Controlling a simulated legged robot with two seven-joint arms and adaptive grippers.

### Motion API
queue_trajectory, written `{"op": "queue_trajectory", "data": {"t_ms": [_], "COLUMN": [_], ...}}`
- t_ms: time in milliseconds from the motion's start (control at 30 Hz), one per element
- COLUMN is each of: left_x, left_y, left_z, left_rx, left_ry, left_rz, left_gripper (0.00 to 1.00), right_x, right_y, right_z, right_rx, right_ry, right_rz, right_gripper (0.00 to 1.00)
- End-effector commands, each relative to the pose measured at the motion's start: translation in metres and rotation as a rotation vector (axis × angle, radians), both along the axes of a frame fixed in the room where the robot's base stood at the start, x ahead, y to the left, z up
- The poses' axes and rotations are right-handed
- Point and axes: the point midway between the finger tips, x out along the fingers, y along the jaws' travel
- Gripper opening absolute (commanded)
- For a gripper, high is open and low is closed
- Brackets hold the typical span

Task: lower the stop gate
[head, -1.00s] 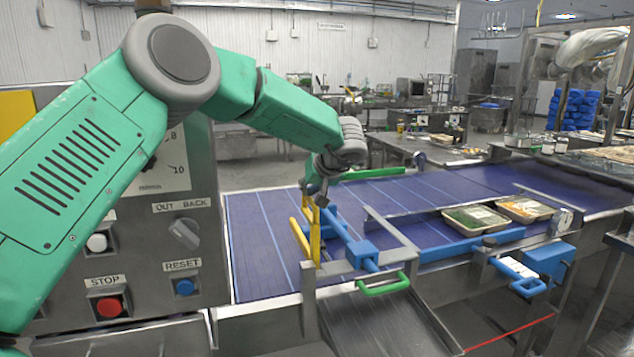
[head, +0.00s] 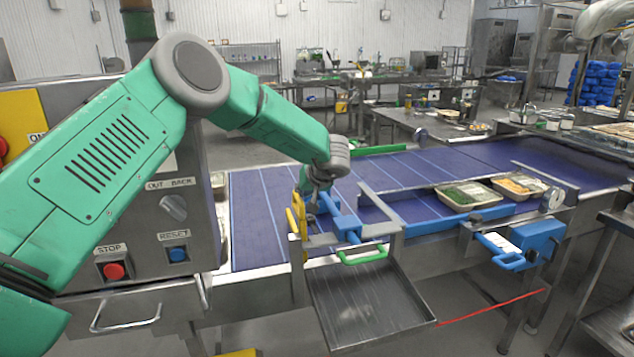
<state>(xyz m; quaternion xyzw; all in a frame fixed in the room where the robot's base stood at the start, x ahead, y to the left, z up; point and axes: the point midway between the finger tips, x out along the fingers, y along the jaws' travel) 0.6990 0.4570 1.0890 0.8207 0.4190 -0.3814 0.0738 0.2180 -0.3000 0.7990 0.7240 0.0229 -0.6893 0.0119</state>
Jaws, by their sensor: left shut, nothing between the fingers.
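A yellow upright piece (head: 298,214), which looks like the stop gate, stands at the left side of the blue conveyor belt (head: 250,232). My left gripper (head: 311,205) reaches down over the belt, close beside the yellow piece on its right. Its fingers are shut with nothing between them. They are small and partly covered by the wrist, so I cannot tell whether they touch the yellow piece. A blue bar with a block (head: 342,220) lies just right of the fingers. My right gripper is out of view.
A grey frame with a green handle (head: 363,256) stands at the belt's near edge, above a metal chute (head: 365,305). Two filled food trays (head: 468,195) (head: 519,187) sit on the right. A control panel with a red STOP button (head: 114,271) stands left.

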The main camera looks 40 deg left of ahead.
Motion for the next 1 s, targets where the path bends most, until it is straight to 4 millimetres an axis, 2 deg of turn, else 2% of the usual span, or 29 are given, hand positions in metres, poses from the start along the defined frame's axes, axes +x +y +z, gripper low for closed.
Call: {"op": "queue_trajectory", "data": {"t_ms": [33, 133, 367, 700, 1000], "left_x": [-0.002, -0.002, -0.006, -0.03, -0.041], "left_y": [0.005, 0.002, -0.014, -0.055, -0.076], "left_z": [-0.003, -0.004, 0.006, 0.06, 0.086], "left_rx": [0.0, 0.004, 0.017, -0.001, -0.009], "left_ry": [0.004, 0.008, 0.014, -0.007, -0.013], "left_rz": [0.006, 0.008, 0.012, -0.005, -0.011], "left_gripper": [0.0, 0.0, 0.0, 0.0, 0.0], "right_x": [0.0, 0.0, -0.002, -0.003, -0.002], "right_y": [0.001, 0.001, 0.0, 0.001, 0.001], "right_z": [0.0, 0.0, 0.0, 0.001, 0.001], "right_rx": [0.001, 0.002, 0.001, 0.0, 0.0], "right_ry": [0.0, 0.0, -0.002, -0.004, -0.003], "right_rz": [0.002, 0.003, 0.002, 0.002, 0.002], "right_gripper": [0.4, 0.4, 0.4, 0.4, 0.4]}}
